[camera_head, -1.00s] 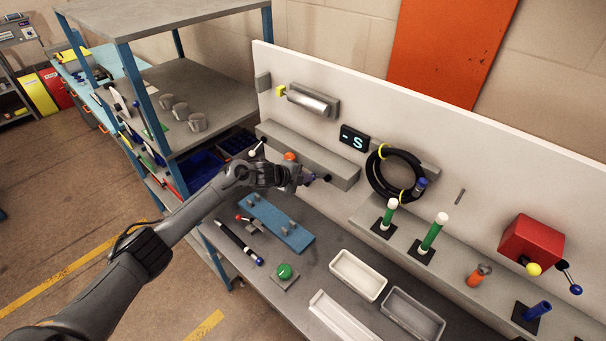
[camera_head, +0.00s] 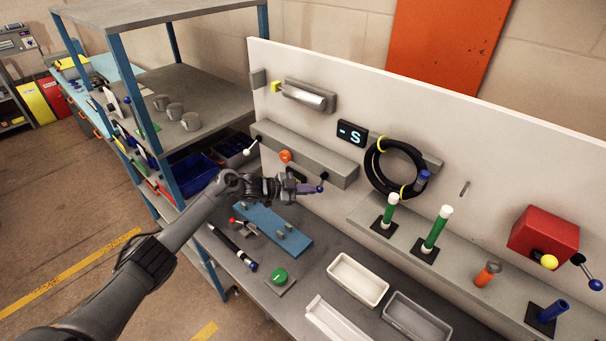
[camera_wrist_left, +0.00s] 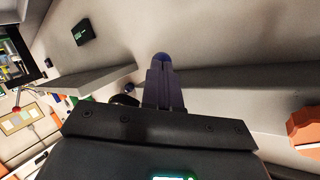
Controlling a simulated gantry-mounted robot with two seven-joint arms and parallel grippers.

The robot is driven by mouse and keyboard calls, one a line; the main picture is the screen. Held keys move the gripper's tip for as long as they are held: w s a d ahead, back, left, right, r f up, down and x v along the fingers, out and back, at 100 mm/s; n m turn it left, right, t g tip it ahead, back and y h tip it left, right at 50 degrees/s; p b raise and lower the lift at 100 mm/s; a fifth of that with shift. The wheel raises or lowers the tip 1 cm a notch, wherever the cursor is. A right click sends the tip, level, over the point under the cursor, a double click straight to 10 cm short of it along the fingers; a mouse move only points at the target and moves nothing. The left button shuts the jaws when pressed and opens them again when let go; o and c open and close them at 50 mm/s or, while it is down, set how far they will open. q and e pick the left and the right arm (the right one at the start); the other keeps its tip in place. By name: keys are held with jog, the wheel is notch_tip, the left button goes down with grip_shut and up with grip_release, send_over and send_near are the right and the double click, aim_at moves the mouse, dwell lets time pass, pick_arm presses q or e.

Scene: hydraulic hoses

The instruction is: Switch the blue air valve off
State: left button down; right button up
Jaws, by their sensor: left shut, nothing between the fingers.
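The lever's base is partly hidden by the fingers. My right gripper is not in view.
A display (camera_head: 351,134) and a coiled black hose (camera_head: 372,170) are to the right. A blue plate (camera_head: 262,222) lies below.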

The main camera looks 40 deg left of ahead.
pick_arm(q)
jog(key=shift+r, duration=0.25)
jog(key=shift+r+p, duration=0.6)
jog(key=shift+r, duration=0.05)
jog(key=v, duration=1.4)
jog(key=shift+a+f, duration=0.1)
